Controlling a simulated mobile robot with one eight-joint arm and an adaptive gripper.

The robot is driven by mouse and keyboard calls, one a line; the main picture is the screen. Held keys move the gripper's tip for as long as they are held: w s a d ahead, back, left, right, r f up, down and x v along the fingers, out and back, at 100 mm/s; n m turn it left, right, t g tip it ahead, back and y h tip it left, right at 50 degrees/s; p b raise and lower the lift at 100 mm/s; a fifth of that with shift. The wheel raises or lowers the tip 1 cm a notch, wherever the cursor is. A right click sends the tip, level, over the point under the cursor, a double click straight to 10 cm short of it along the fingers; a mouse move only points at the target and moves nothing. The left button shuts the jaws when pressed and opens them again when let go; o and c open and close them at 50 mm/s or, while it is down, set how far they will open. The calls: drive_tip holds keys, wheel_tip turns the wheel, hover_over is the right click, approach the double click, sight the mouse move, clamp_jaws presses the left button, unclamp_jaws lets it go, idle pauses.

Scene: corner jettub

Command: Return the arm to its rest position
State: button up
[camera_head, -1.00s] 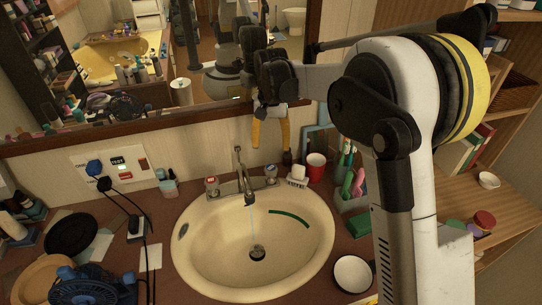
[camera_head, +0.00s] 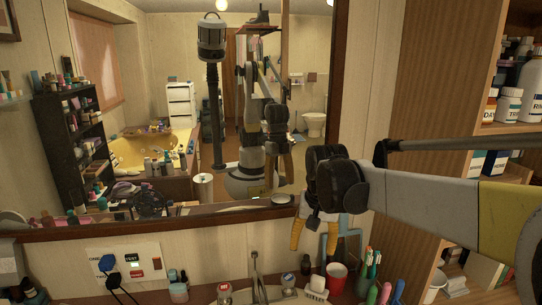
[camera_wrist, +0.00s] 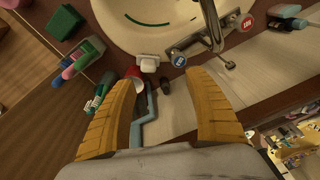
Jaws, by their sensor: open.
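My gripper (camera_head: 315,238) hangs from my arm, which reaches in from the right in the head view. Its two yellow fingers point down and stand apart, with nothing between them. It is in front of the wall and mirror edge, above the back of the counter. In the wrist view the spread fingers (camera_wrist: 165,82) frame the counter behind the sink, with no object gripped. My arm and gripper also show as a reflection in the mirror (camera_head: 225,130).
The sink (camera_wrist: 150,22) shows in the wrist view. The wall outlet panel (camera_head: 125,262) is at left.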

drive_tip(key=s+d+n+t, duration=0.1)
drive_tip(key=s+d, duration=0.3)
drive_tip(key=s, duration=0.7)
drive_tip(key=s+d+f+t, duration=0.1)
drive_tip(key=s+d+t, duration=0.3)
drive_tip(key=s, duration=0.7)
drive_tip(key=shift+s+d+n, duration=0.15)
drive_tip(key=shift+s+n, duration=0.05)
drive_tip(key=shift+n, duration=0.2)
drive_tip(key=shift+f, duration=0.1)
